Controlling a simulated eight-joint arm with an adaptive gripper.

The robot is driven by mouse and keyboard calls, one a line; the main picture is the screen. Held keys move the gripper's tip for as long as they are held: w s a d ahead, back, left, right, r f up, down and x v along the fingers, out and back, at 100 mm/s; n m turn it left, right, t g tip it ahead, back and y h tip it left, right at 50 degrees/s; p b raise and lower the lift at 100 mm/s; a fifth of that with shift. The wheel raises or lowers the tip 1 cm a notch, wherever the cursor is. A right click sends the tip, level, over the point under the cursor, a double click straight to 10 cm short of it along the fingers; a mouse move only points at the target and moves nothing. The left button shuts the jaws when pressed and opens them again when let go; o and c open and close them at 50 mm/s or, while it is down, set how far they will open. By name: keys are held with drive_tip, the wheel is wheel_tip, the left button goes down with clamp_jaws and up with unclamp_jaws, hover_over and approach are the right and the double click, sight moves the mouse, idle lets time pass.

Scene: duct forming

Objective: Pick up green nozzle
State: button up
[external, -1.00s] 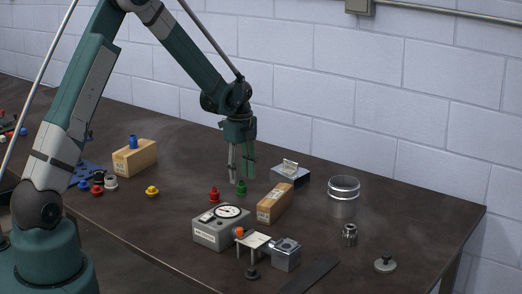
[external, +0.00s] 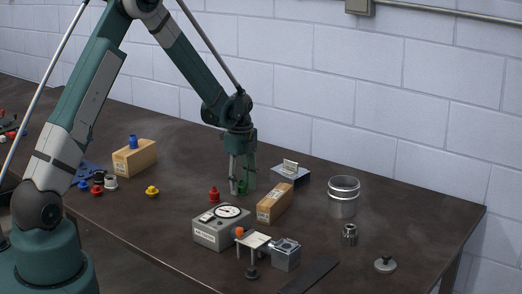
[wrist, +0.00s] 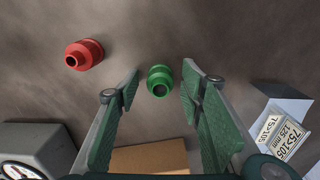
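The green nozzle (wrist: 159,80) stands on the dark table, its open top facing the wrist camera. It lies between the two spread fingers of my gripper (wrist: 160,88), with a gap on each side. In the external view my gripper (external: 243,190) is down at table level around the green nozzle (external: 242,186), whose body is partly hidden by the fingers. My gripper is open and holds nothing.
A grey gauge box (external: 222,230) and a wooden block (external: 271,204) are close in front.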

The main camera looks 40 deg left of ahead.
sight(241, 181)
drive_tip(key=shift+c, duration=0.7)
drive_tip(key=c, duration=0.7)
drive_tip(key=shift+c, duration=0.2)
drive_tip(key=shift+r, duration=0.1)
drive_tip(key=shift+r, duration=4.95)
